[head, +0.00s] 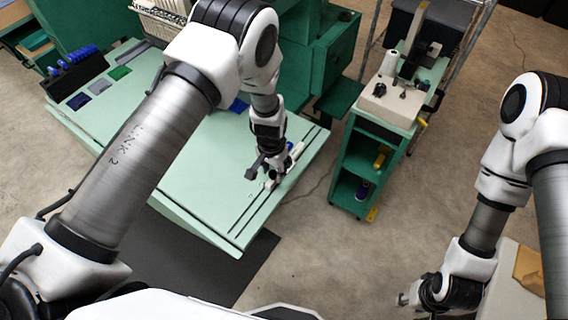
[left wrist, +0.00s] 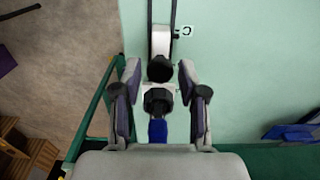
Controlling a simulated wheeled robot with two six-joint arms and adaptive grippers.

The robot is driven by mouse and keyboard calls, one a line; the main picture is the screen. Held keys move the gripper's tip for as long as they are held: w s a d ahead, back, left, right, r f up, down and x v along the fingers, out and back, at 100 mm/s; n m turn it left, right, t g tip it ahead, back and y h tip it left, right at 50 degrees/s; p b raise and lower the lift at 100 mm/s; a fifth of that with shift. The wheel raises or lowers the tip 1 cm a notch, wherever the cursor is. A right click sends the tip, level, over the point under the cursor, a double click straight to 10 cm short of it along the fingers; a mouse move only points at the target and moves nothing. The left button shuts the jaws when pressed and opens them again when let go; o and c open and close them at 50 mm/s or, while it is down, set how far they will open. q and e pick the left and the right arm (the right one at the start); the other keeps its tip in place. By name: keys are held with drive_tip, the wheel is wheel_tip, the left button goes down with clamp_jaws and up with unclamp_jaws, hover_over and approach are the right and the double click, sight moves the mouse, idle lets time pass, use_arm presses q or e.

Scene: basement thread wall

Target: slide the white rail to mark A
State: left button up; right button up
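The white rail (left wrist: 161,40) sits in a dark slot along the mint-green table (left wrist: 240,60) in the left wrist view. Part of it shows in the head view (head: 270,185), below my left gripper (head: 268,168). In the wrist view, black round knobs (left wrist: 159,69) and a blue part (left wrist: 157,131) line up with the rail. My left gripper (left wrist: 159,95) is open, one finger on each side of the knobs, with gaps visible. A small printed mark (left wrist: 187,31) lies beside the rail; its letter looks like C. I cannot make out mark A. My right gripper (head: 404,299) is low at right, away from the table.
A green cart (head: 372,150) with a machine on top stands right of the table, across a floor gap. Coloured patches (head: 100,86) and blue items (head: 72,60) are at the table's far left. A blue object (left wrist: 292,131) lies at right in the wrist view.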

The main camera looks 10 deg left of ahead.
sight(291, 156)
use_arm(q)
clamp_jaws()
drive_tip(key=shift+w+d+f+b, duration=0.1)
drive_tip(key=shift+w+d+b, duration=0.1)
drive_tip(key=shift+w+b, duration=0.35)
drive_tip(key=shift+w+d+b, duration=0.2)
drive_tip(key=shift+w+b, duration=0.25)
drive_tip(key=shift+b, duration=0.05)
drive_tip(key=shift+w+d+b, duration=0.4)
drive_tip(key=shift+w+b, duration=0.55)
drive_tip(key=shift+w, duration=0.2)
drive_tip(key=shift+w+d+b, duration=0.45)
drive_tip(key=shift+w+b, duration=0.45)
drive_tip(key=shift+w, duration=0.25)
drive_tip(key=shift+w+d+b, duration=0.4)
drive_tip(key=shift+w+b, duration=0.55)
drive_tip(key=shift+w, duration=0.2)
drive_tip(key=shift+o, duration=2.2)
unclamp_jaws()
